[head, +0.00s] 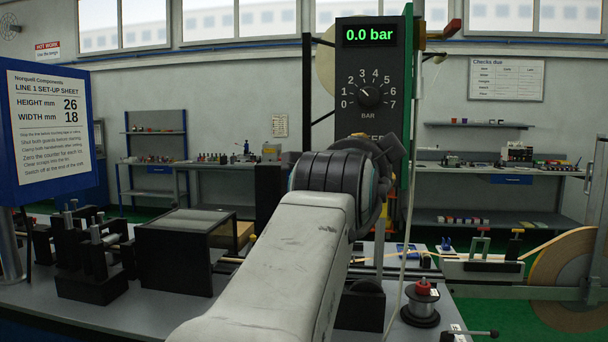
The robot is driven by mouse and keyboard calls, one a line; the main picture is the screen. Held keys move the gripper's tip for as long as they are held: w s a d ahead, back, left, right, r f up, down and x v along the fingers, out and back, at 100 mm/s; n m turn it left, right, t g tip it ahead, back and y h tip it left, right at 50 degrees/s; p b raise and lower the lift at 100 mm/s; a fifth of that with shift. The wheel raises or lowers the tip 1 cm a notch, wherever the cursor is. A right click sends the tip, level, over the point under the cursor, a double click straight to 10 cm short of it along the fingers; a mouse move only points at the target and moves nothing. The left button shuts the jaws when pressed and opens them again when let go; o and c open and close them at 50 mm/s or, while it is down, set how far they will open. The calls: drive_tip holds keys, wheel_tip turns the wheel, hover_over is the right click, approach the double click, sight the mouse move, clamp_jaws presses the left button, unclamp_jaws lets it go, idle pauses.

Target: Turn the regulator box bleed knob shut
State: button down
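The regulator box (348,68) is a dark upright panel with a green "0.0 bar" readout at its top. Below it is a black dial knob (370,97) on a scale from 0 to 7 marked BAR, its white pointer toward the upper left. A label lower down is partly covered by my arm. I cannot make out the bleed knob; the lower face of the box is hidden behind my arm. My gripper (388,152) is in front of the lower right of the box, mostly hidden behind my wrist. Its fingers and any contact cannot be made out.
A blue-framed set-up sheet (48,125) stands at left. Dark fixtures (85,250) and a dark box (180,240) are on the bench. A spool (421,303) stands right of my arm, and a large tape reel (567,270) is at far right.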

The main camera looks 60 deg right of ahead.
drive_tip(key=shift+r, duration=0.1)
drive_tip(key=c, duration=0.9)
unclamp_jaws()
drive_tip(key=shift+a, duration=0.1)
drive_tip(key=a, duration=0.4)
drive_tip(key=s+a, duration=0.1)
drive_tip(key=a, duration=0.2)
drive_tip(key=s+a, duration=0.1)
drive_tip(key=a, duration=0.3)
drive_tip(key=shift+a+r, duration=0.15)
drive_tip(key=shift+a, duration=0.15)
